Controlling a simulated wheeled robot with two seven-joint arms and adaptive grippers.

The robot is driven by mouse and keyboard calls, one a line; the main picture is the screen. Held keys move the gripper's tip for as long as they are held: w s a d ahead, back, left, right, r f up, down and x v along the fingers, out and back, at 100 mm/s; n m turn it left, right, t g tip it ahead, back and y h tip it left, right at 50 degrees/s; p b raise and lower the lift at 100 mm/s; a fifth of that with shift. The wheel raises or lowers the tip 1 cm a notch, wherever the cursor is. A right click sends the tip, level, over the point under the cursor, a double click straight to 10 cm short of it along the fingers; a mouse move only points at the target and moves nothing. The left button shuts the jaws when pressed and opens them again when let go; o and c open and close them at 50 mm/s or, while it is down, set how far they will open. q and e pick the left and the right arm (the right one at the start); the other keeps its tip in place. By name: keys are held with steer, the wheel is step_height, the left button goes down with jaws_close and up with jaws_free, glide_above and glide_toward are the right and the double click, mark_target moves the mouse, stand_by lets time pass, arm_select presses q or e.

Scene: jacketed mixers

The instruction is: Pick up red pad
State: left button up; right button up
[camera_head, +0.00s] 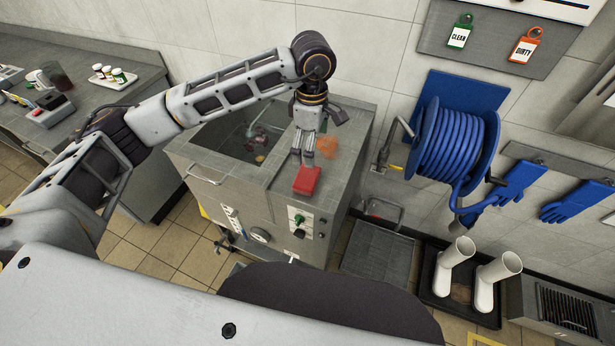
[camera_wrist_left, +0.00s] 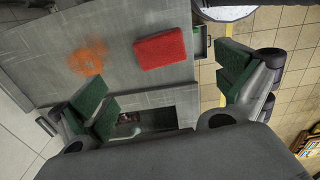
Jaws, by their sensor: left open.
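The red pad (camera_head: 306,181) lies flat on the steel top of the mixer cabinet (camera_head: 262,188), near its front edge. It also shows as a red rectangle in the left wrist view (camera_wrist_left: 160,49). My left gripper (camera_head: 304,160) points down above the cabinet top, just behind the pad in the head view. In the left wrist view its green-lined fingers (camera_wrist_left: 165,90) are wide apart with nothing between them, and the pad lies beyond them, apart from both. My right gripper is not in view.
An orange smear (camera_head: 326,146) marks the cabinet top beside the gripper. The open basin (camera_head: 235,137) to the left holds some dark and coloured bits. A blue hose reel (camera_head: 450,145) hangs on the wall at right. A side counter (camera_head: 84,92) carries small items.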

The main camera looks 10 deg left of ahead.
arm_select(q)
steer(key=p, duration=0.1)
glide_above(309, 176)
steer(key=f, duration=0.7)
steer(key=shift+s+d+f, duration=0.1)
steer(key=shift+s+d, duration=0.1)
steer(key=shift+f+p, duration=0.3)
steer(key=shift+f, duration=0.4)
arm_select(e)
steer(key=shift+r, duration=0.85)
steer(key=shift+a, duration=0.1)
arm_select(q)
steer(key=shift+f, duration=0.15)
steer(key=shift+w+a+f+p, duration=0.15)
steer(key=shift+f+p, duration=0.25)
steer(key=shift+f, duration=0.2)
steer(key=shift+s+a+f+p, duration=0.1)
steer(key=shift+f+p, duration=0.25)
steer(key=shift+f, duration=0.25)
steer(key=shift+w+f+p, duration=0.1)
steer(key=shift+f+p, duration=0.2)
steer(key=shift+f, duration=0.95)
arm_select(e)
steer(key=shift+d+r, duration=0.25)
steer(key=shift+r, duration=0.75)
